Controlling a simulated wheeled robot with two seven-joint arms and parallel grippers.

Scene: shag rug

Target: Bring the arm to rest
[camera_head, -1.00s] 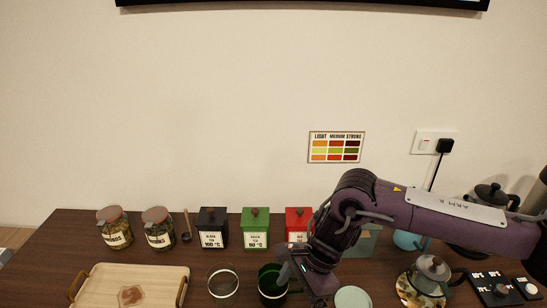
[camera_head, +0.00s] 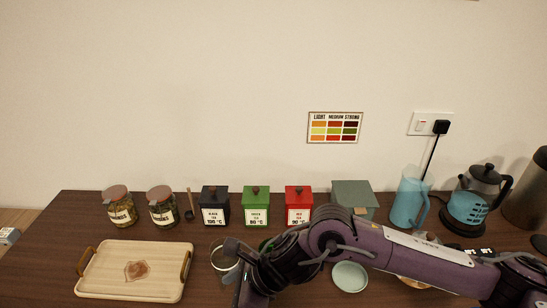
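My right arm (camera_head: 365,240), dark purple, reaches in from the right, low over the front of the table. Its gripper (camera_head: 246,292) is at the bottom edge, pointing down, just right of a clear glass cup (camera_head: 222,262). The fingertips are cut off or hidden, so I cannot tell whether it is open or shut. A dark green mug (camera_head: 265,244) is mostly hidden behind the arm. My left gripper is not in view.
A wooden tray (camera_head: 100,262) lies at left. Two labelled jars (camera_head: 120,208), black (camera_head: 214,206), green (camera_head: 256,206) and red (camera_head: 299,206) tea boxes line the back. A pale round dish (camera_head: 350,277) sits below the arm. A blue pitcher (camera_head: 408,202) and kettle (camera_head: 475,200) stand at right.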

